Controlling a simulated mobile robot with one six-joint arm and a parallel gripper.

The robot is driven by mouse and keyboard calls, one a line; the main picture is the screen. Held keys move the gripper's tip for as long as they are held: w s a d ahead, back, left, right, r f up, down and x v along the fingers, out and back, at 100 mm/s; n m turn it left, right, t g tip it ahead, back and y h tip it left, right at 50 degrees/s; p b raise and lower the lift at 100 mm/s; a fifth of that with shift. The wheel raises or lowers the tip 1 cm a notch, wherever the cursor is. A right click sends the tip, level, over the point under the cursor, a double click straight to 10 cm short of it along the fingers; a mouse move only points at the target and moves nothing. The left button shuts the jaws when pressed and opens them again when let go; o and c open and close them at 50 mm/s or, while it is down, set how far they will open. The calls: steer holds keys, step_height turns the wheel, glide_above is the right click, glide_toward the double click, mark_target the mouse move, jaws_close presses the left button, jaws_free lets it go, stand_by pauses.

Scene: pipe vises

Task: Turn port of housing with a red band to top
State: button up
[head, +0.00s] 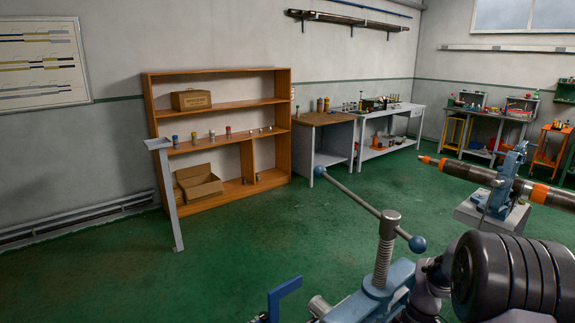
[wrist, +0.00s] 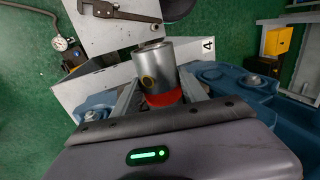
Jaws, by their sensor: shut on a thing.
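The housing (wrist: 155,62) is a grey metal cylinder with a red band (wrist: 165,98) around its near end, in the middle of the wrist view. My gripper (wrist: 158,88) is shut on the housing near the red band, one finger on each side. A blue vise (wrist: 225,78) lies around and behind it. In the head view the vise (head: 372,300) stands in the foreground; the housing cannot be made out there.
A grey plate labelled 4 (wrist: 208,46) and a wrench (wrist: 120,12) are close to the housing. A dial gauge (wrist: 62,44) is at left, a yellow box (wrist: 278,40) at right. The vise's long handle (head: 350,195) sticks out. A shelf (head: 215,130) stands beyond open green floor.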

steer(key=shift+a+t+h+b, duration=0.15)
steer(key=shift+t+h+b, duration=0.4)
steer(key=shift+b, duration=0.7)
steer(key=shift+s+a+f+t+h+b, duration=0.1)
steer(key=shift+t+h+b, duration=0.45)
steer(key=shift+b, duration=0.65)
steer(key=shift+h, duration=0.3)
steer(key=shift+b, duration=0.8)
steer(key=shift+s+a+t+h+b, duration=0.1)
steer(key=shift+t+h+b, duration=0.55)
steer(key=shift+b, duration=0.4)
steer(key=h+b, duration=0.1)
steer(key=b, duration=0.2)
steer(key=shift+s+a+t, duration=0.1)
steer(key=shift+t, duration=0.25)
steer(key=shift+h+b, duration=0.25)
steer(key=shift+b, duration=0.25)
steer(key=o, duration=1.6)
